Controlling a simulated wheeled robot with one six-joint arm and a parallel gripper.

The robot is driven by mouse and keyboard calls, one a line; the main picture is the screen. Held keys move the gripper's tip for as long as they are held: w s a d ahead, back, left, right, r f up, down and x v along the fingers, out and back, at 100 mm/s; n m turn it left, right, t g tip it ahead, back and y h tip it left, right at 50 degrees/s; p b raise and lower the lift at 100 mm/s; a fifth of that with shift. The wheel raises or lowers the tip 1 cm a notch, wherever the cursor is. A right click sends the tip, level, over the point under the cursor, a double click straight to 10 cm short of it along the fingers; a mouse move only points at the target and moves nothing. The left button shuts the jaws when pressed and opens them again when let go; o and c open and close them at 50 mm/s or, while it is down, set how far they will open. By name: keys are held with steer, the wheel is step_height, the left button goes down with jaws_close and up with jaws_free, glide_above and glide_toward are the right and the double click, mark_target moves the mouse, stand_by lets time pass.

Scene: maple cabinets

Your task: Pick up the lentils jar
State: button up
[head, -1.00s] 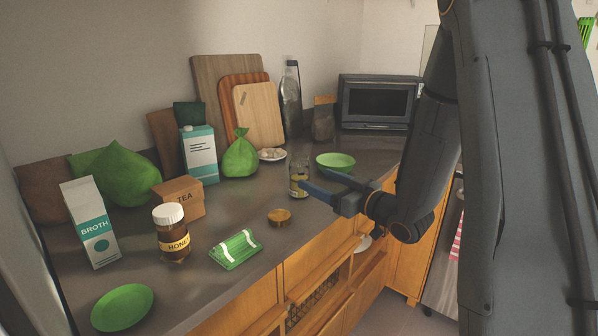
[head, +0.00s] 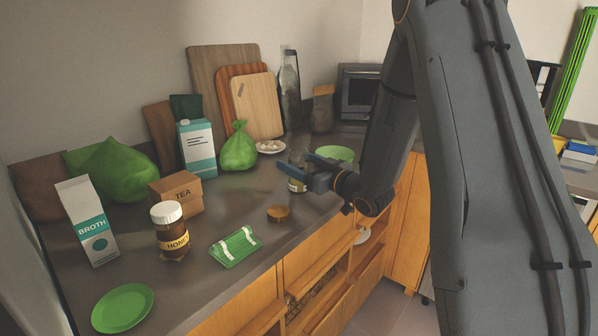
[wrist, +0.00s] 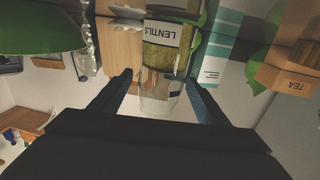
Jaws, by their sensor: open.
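The lentils jar (head: 297,185) is a glass jar with a pale label, upright on the counter near its front edge, partly hidden by my gripper in the head view. My gripper (head: 293,162) is open at the jar's upper part, its fingers reaching in from the right. In the wrist view, which is upside down, the lentils jar (wrist: 161,55) shows its LENTILS label and clear glass between the two open fingers (wrist: 158,82). I cannot tell whether either finger touches the glass.
A brown round lid-like disc (head: 278,213) lies in front of the jar. A green bowl (head: 335,153) stands behind my gripper. A tea box (head: 176,194), honey jar (head: 170,230) and striped green packet (head: 235,247) are to the left.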

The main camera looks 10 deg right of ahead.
steer(key=c, duration=1.2)
steer(key=shift+c, duration=0.8)
steer(key=shift+r, duration=0.15)
